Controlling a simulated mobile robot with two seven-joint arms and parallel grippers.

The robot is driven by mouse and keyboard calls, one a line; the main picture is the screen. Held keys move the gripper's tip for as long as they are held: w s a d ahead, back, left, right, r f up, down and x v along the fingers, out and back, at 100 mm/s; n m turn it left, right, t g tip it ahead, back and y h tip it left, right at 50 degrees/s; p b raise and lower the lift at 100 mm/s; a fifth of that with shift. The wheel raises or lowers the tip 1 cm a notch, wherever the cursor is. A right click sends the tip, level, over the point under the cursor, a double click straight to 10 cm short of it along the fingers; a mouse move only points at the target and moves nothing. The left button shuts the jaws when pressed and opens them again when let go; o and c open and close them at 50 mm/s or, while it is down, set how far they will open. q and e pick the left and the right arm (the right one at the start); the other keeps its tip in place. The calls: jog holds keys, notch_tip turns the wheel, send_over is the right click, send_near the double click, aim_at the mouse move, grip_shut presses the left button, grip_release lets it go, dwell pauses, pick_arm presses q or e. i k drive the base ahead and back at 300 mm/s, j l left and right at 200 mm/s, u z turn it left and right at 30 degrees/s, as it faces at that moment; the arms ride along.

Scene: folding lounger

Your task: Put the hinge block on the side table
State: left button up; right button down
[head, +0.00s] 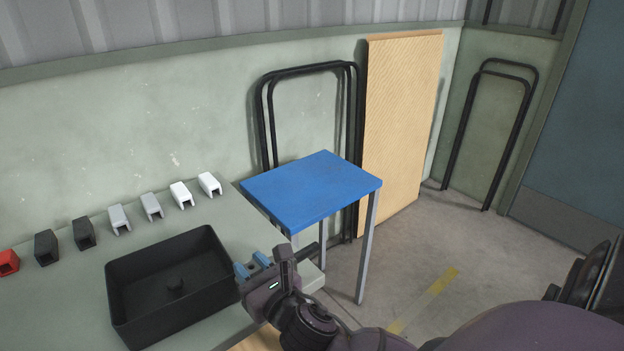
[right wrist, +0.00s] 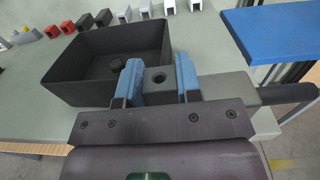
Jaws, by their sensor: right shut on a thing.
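My right gripper (head: 258,268) has blue fingertips and is over the right end of the bench, beside the black bin. In the right wrist view it (right wrist: 158,82) is shut on a dark grey block with a round hole, the hinge block (right wrist: 225,88). A black rod-like end sticks out of the block to the right. The fingers hide part of the block, and in the head view the hand hides most of it. The side table (head: 312,190) has a bare blue top and grey legs and stands beyond the gripper. My left gripper is in neither view.
The black bin (head: 126,267), with a small dark piece inside, stands on the grey-green bench (head: 60,315). Several red, black, grey and white blocks line the bench's back. Black tube frames (head: 262,120) and a tan board (head: 402,125) lean on the wall behind the side table.

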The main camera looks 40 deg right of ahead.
aim_at(311, 181)
jog(key=l+u, duration=0.2)
jog(key=l, duration=0.5)
jog(key=i+l+u, duration=0.1)
jog(key=l, duration=0.5)
jog(key=l+u, duration=0.1)
jog(key=l, duration=0.45)
jog(key=i, duration=0.05)
